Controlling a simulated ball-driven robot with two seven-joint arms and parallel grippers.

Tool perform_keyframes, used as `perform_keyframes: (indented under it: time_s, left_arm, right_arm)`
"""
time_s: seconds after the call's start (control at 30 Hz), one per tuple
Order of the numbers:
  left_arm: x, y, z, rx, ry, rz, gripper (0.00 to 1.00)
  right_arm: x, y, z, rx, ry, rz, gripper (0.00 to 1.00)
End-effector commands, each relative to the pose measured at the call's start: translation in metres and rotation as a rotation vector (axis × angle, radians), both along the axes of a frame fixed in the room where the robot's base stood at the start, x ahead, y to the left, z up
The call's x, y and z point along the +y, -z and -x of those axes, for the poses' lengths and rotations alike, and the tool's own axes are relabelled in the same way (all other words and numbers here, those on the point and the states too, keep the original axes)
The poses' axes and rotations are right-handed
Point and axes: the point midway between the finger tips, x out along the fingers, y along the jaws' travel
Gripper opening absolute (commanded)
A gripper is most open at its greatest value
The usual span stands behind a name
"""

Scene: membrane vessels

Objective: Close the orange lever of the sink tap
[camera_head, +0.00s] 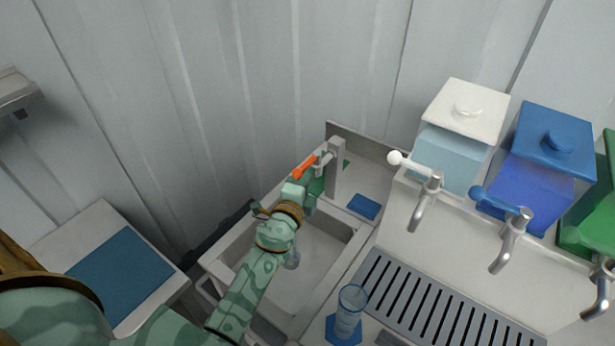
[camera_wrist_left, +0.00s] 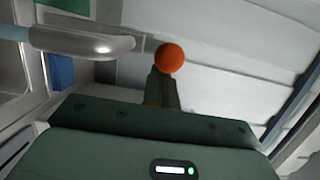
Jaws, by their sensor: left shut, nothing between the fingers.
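The orange lever (camera_head: 305,166) of the sink tap (camera_head: 335,168) stands out to the left of the grey tap post at the back of the sink. In the left wrist view its round orange end (camera_wrist_left: 169,58) shows just beyond my fingertips, with the grey metal spout (camera_wrist_left: 85,42) to its left. My left gripper (camera_head: 316,184) is shut and empty, close beside the lever. In the left wrist view the shut fingers (camera_wrist_left: 160,82) point at the orange end; I cannot tell whether they touch it. My right gripper is not in view.
The sink basin (camera_head: 320,268) lies under my left arm. A clear bluish glass (camera_head: 350,308) stands right of it near a drain grille (camera_head: 420,310). White (camera_head: 462,112), blue (camera_head: 552,140) and green (camera_head: 597,205) vessels with taps stand at right. Corrugated walls close off the back.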

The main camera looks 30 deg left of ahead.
Motion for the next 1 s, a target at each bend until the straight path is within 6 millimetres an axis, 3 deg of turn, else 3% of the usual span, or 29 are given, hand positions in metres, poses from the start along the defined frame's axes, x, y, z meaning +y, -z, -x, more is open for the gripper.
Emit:
perform_keyframes:
  time_s: [0.7,1.0]
  left_arm:
    - [0.009,0.000,0.001,0.000,0.101,-0.003,0.00]
    - [0.019,0.001,0.002,0.002,0.234,-0.005,0.00]
  right_arm:
    - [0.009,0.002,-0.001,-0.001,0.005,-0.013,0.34]
    - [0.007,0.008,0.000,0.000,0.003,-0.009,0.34]
